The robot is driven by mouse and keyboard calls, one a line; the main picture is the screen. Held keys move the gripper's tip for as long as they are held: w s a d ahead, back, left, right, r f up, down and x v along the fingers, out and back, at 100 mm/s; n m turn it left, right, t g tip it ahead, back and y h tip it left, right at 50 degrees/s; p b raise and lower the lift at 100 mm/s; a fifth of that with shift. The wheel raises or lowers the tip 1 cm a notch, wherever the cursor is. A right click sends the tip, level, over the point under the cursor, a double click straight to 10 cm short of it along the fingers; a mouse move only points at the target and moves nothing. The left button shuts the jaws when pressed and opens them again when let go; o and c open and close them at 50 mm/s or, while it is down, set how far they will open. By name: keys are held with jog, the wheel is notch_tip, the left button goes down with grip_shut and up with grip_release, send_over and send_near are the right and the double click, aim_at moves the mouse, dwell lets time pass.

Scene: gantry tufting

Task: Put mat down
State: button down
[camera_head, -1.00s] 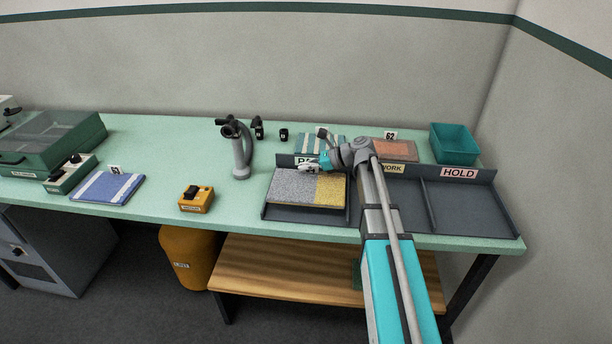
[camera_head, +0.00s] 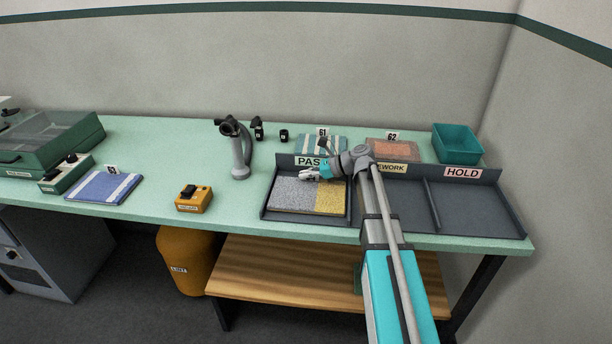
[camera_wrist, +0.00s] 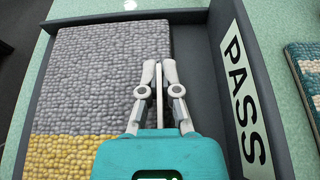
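The mat (camera_head: 294,194) is half grey and half yellow with a pebbled top. It lies in the left compartment of the dark tray, labelled PASS (camera_head: 308,161); I see no clear gap beneath it. In the wrist view the grey part of the mat (camera_wrist: 95,75) is beside the tray wall with the PASS label (camera_wrist: 243,95). My gripper (camera_wrist: 159,72) is over the mat's edge near that wall. Its fingers are close together on a thin pale upright strip at the mat. The head view shows my gripper (camera_head: 312,174) at the mat's back edge.
Compartments labelled REWORK (camera_head: 391,168) and HOLD (camera_head: 462,173) are to the right, HOLD empty. A grey stand (camera_head: 241,160) and yellow box (camera_head: 194,199) are left.

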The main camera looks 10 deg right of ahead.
jog(key=c, duration=0.8)
grip_release()
jog(key=shift+s+d+r+p, duration=0.15)
jog(key=shift+d+r+p, duration=0.15)
jog(key=shift+d, duration=0.2)
notch_tip(320, 180, up, 4)
jog(key=p, duration=0.4)
send_over(341, 183)
jog(key=a, duration=0.1)
jog(key=shift+w+a+f, duration=0.1)
jog(key=shift+w+f, duration=0.05)
jog(key=shift+w, duration=0.15)
jog(key=shift+s+d+r, duration=0.2)
jog(key=shift+s+d, duration=0.05)
jog(key=shift+d, duration=0.35)
